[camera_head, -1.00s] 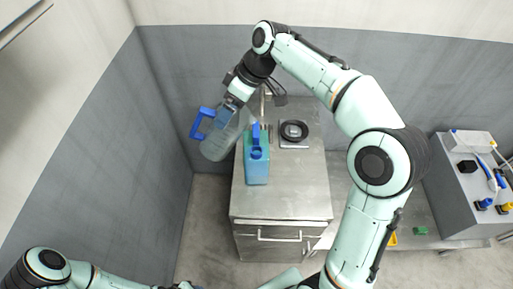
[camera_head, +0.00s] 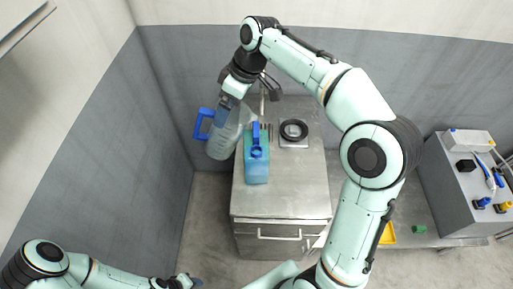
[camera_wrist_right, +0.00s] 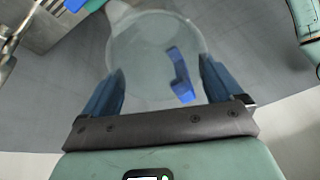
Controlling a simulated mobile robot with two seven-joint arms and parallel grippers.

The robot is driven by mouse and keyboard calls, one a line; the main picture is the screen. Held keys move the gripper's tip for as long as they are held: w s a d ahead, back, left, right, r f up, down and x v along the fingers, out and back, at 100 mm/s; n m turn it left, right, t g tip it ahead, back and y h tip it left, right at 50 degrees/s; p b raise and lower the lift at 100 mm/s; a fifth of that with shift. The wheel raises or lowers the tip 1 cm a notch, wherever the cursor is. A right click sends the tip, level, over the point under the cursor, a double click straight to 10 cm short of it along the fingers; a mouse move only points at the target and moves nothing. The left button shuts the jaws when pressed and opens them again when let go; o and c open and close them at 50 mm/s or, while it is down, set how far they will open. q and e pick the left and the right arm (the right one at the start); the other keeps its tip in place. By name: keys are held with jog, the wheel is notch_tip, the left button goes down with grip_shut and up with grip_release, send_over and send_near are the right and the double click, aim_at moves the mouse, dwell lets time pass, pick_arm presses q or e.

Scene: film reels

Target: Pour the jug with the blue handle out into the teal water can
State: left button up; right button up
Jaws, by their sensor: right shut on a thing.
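The clear jug (camera_head: 224,139) with the blue handle (camera_head: 203,123) is held at the left edge of the steel cabinet, left of the can. My right gripper (camera_head: 227,97) is shut on it; the wrist view shows the jug (camera_wrist_right: 150,50) between the two blue fingers (camera_wrist_right: 160,88). Its handle points left in the head view. I cannot tell its exact tilt or see any liquid flowing. The teal water can (camera_head: 257,168) stands upright on the cabinet, with a blue top part. My left gripper (camera_head: 190,281) is low at the bottom edge; its jaw opening is unclear.
The steel cabinet top (camera_head: 290,195) is clear at the front. A black ring on a small plate (camera_head: 294,130) is right of the can. A grey wall stands close behind and left. A grey box with tools (camera_head: 465,185) is far right.

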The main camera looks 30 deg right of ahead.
jog(key=shift+w+a+r+g+h, duration=0.2)
jog(key=shift+r+g+h, duration=0.35)
jog(key=shift+h, duration=0.4)
jog(key=shift+w+a+r+g+h, duration=0.1)
jog(key=shift+a+r+g+h, duration=0.2)
jog(key=shift+r+h, duration=0.5)
jog(key=shift+s+d+f, duration=0.1)
jog(key=shift+f, duration=0.1)
